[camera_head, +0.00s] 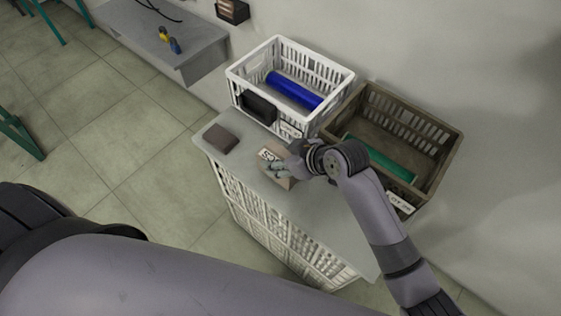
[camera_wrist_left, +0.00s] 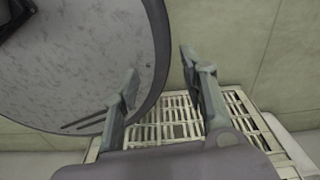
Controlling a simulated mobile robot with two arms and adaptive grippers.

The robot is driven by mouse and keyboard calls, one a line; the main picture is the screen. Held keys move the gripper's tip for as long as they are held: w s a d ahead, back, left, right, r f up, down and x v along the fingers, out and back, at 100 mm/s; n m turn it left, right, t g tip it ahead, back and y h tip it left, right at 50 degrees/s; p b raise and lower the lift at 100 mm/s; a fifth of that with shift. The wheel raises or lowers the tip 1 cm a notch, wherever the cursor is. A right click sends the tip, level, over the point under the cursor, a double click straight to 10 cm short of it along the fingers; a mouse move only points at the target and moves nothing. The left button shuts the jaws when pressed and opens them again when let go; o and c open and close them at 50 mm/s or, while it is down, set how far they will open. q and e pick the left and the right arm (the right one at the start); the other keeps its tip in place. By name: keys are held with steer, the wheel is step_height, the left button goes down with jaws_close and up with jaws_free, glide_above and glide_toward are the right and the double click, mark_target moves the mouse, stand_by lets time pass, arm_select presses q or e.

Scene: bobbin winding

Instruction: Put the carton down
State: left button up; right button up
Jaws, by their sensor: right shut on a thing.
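A brown carton (camera_head: 287,181) with a white printed label is at the middle of the grey tabletop (camera_head: 325,222) in the head view. My right gripper (camera_head: 279,166) is shut on the carton from above and partly covers it. The carton is at the tabletop, but I cannot tell whether its bottom touches. My left gripper (camera_wrist_left: 160,92) shows in the left wrist view with its two fingers wide apart and nothing between them.
A white crate (camera_head: 240,82) holding a blue roll (camera_head: 295,91) and a brown crate (camera_head: 447,150) holding a green roll (camera_head: 381,157) stand behind the tabletop. A dark brown block (camera_head: 220,139) lies at its left end. The tabletop's front right is clear.

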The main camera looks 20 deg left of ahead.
step_height(320, 180, down, 2)
steer(key=shift+f, duration=0.3)
steer(key=o, duration=0.8)
steer(key=shift+f, duration=0.15)
steer(key=o, duration=0.4)
arm_select(q)
steer(key=shift+w+a, duration=0.25)
steer(key=shift+w, duration=0.4)
arm_select(e)
steer(key=shift+o, duration=0.2)
